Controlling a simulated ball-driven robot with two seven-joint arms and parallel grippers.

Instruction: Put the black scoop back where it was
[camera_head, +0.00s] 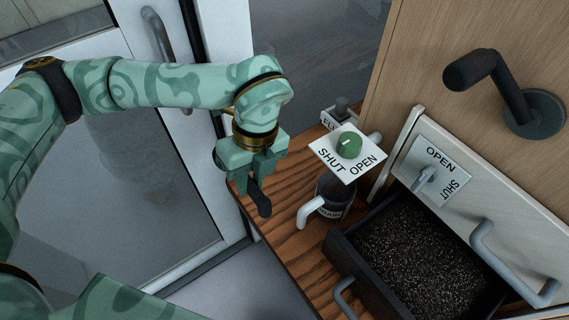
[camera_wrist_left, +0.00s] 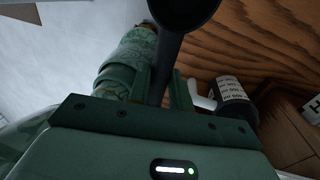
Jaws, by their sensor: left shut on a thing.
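The black scoop (camera_wrist_left: 184,12) is held by my left gripper (camera_wrist_left: 165,88); in the left wrist view its dark handle runs between the two green fingers and its round bowl end is cut off by the top edge. In the head view my left gripper (camera_head: 261,176) points down near the left edge of the wooden top, and a dark part of the scoop (camera_head: 263,206) hangs below the fingers. Whether the scoop touches the wood cannot be told. My right gripper does not show.
A dark drawer (camera_head: 342,246) full of dark grains stands open at the right. A labelled dark vessel with a white handle (camera_head: 309,210) stands beside the gripper, under a SHUT/OPEN plate with a green knob (camera_head: 349,145). A dark lever (camera_head: 510,88) sticks out from the wooden panel.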

